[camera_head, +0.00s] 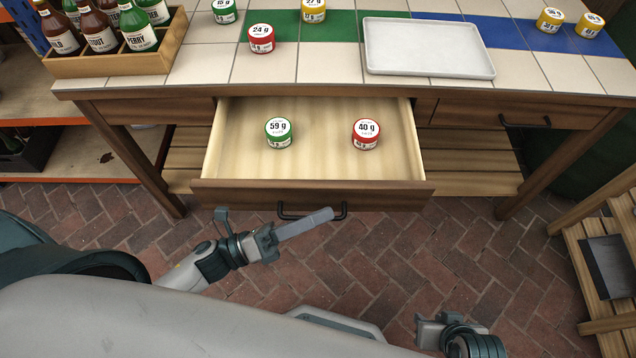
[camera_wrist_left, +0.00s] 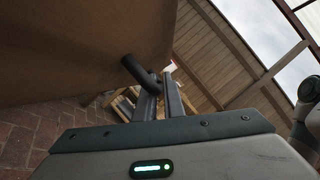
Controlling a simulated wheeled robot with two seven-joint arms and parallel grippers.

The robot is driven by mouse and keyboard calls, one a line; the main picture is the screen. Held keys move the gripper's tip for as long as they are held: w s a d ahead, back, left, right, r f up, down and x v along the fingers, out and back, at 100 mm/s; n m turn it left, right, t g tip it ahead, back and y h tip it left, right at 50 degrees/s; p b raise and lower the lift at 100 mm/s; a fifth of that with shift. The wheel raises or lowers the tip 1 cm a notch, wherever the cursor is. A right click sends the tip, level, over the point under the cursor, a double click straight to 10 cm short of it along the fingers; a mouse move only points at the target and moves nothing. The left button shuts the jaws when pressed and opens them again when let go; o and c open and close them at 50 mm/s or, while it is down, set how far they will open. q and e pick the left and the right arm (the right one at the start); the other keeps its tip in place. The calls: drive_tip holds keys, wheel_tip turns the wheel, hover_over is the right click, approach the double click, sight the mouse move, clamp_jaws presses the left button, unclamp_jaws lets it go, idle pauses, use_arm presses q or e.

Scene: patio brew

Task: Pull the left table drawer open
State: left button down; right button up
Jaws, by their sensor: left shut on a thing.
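The left table drawer (camera_head: 310,193) is pulled well out, its pale wooden inside showing. A green-lidded jar (camera_head: 278,132) marked 59 g and a red-lidded jar (camera_head: 366,133) marked 40 g stand upright in it, apart. My left gripper (camera_head: 325,215) is at the drawer's black handle (camera_head: 284,214), shut on it. The left wrist view shows the handle bar (camera_wrist_left: 137,72) between my fingers (camera_wrist_left: 160,100), close to the drawer front (camera_wrist_left: 70,50). My right gripper (camera_head: 432,328) is low in the head view, away from the table and its jaws unclear.
A closed drawer with a black handle (camera_head: 525,121) is at the right. On the tiled tabletop are a white tray (camera_head: 428,72), several small jars (camera_head: 261,38) and a wooden crate (camera_head: 115,66) of bottles. A wooden rack (camera_head: 600,260) stands at the right. Brick floor (camera_head: 380,250) in front of the drawer is clear.

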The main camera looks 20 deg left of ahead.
use_arm(q)
drive_tip(key=s+d, duration=0.2)
drive_tip(key=s, duration=0.4)
drive_tip(key=shift+s, duration=0.2)
use_arm(e)
drive_tip(key=shift+s+d, duration=0.25)
drive_tip(key=shift+s, duration=0.15)
use_arm(q)
drive_tip(key=shift+a, duration=0.1)
drive_tip(key=c, duration=2.2)
unclamp_jaws()
drive_tip(key=shift+o, duration=0.2)
